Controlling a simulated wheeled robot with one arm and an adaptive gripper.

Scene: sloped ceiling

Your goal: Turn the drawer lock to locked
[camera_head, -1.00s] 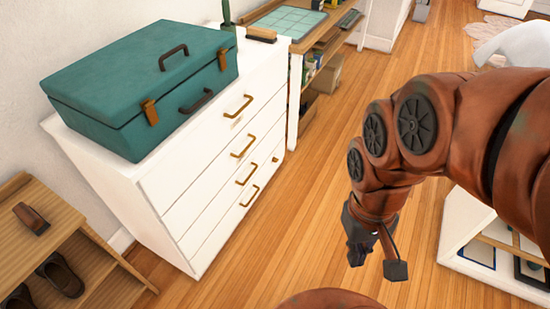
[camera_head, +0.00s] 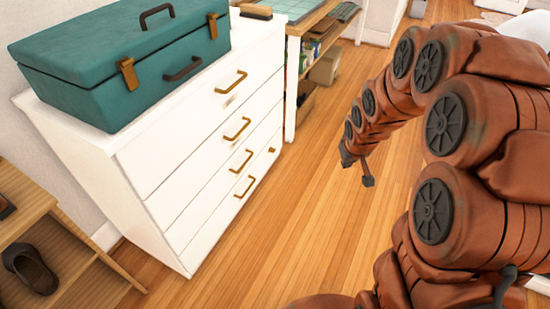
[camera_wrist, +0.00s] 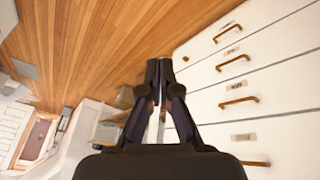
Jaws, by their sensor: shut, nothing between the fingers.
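A white chest of drawers (camera_head: 140,165) with brass handles stands at left in the head view. It also fills the right of the wrist view (camera_wrist: 275,95), tilted. A small brass piece (camera_head: 272,150), perhaps the drawer lock, sits at the right edge of the drawer front. A small knob also shows in the wrist view (camera_wrist: 185,58); its turn position is too small to tell. My gripper (camera_head: 357,171) is to the right of the chest, apart from it. In the wrist view its black fingers (camera_wrist: 160,72) are shut and empty.
A teal case (camera_head: 125,65) and a brush (camera_head: 256,12) lie on top of the chest. A wooden rack with shoes (camera_head: 45,240) stands at left. A shelved desk (camera_head: 292,70) stands beyond the chest. Wooden floor (camera_head: 250,250) is clear before the drawers.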

